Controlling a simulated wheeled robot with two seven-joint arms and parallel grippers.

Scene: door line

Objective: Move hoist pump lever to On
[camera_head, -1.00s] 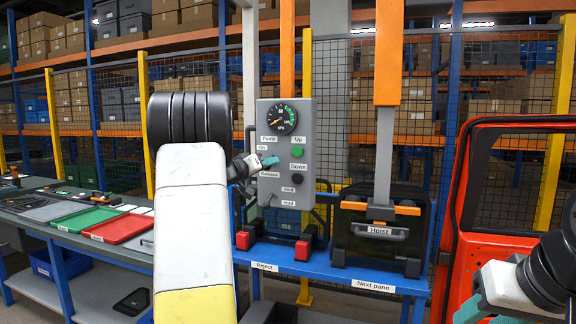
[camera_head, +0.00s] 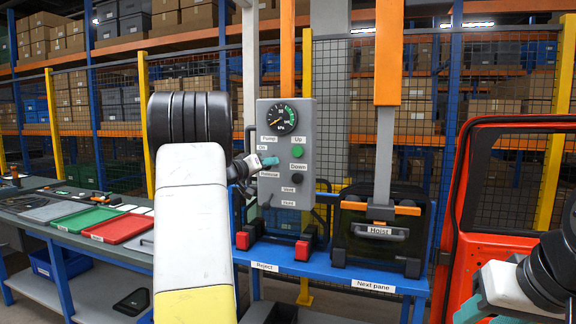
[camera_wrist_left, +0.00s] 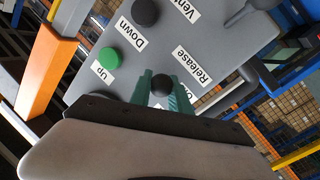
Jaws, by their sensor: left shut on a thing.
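The grey pump control panel (camera_head: 308,112) stands behind the blue stand, with a gauge on top and "Pump", "On" and "Release" labels down its left side. My left gripper (camera_head: 270,161) is at the panel between the "On" and "Release" labels. In the left wrist view its teal fingers (camera_wrist_left: 161,90) are shut on the round black knob of the pump lever (camera_wrist_left: 162,85). The lever's shaft is hidden. The "On" label is mostly covered in that view. My right gripper (camera_head: 482,306) is only partly in view at the lower right, so its jaw opening cannot be told.
The green Up button (camera_head: 297,150) and black Down button (camera_head: 297,179) sit close to the right of my left fingers. The hoist (camera_head: 380,231) hangs to the right over the blue stand. An orange-red door frame (camera_head: 455,215) stands by my right arm.

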